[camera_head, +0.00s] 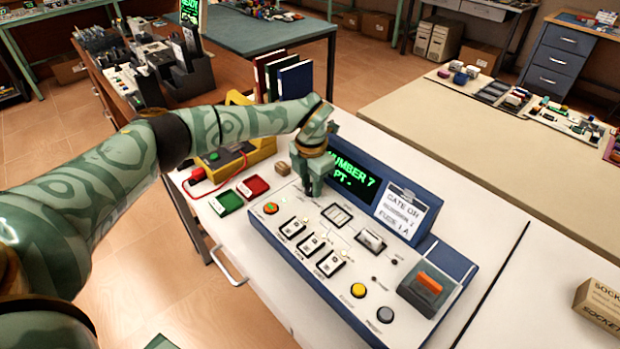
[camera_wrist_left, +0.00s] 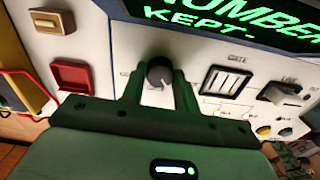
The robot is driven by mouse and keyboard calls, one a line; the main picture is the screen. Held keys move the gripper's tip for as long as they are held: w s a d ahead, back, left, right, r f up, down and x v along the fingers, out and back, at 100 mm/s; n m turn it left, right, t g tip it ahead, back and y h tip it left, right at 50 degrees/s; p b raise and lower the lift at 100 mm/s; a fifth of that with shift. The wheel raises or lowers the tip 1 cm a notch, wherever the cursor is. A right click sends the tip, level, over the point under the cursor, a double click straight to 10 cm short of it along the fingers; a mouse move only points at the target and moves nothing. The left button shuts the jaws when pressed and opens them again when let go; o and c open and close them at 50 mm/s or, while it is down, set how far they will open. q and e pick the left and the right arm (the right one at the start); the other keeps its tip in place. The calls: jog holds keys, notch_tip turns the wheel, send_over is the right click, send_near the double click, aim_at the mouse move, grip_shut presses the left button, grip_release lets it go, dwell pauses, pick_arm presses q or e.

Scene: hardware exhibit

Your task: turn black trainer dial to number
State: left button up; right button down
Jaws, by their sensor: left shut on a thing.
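The black dial (camera_wrist_left: 159,73) shows in the left wrist view as a round knob with a pale pointer mark, on the white face of the trainer. My left gripper (camera_wrist_left: 159,88) is shut on it, one green finger on each side. In the head view the left gripper (camera_head: 313,186) reaches down to the trainer's upper left and hides the dial. The trainer (camera_head: 345,245) is a blue-edged white console. Its screen (camera_head: 352,180) shows green text, partly covered by my arm, reading "NUMBER 7" in part. My right gripper is not in view.
The trainer also carries switches (camera_head: 310,244), a yellow button (camera_head: 358,290) and an orange rocker (camera_head: 430,283). Green (camera_head: 226,203) and red (camera_head: 253,187) boxes and a yellow meter (camera_head: 254,152) stand to its left. A card (camera_head: 405,212) leans beside the screen. A socket box (camera_head: 600,303) sits at right.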

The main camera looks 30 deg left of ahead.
aim_at(311, 186)
pick_arm(q)
jog(key=shift+w+n, duration=0.1)
jog(key=shift+n, duration=0.4)
jog(key=o, duration=1)
jog(key=shift+r, duration=0.1)
notch_tip(311, 186, up, 16)
jog(key=p, duration=0.4)
jog(key=shift+r, duration=0.1)
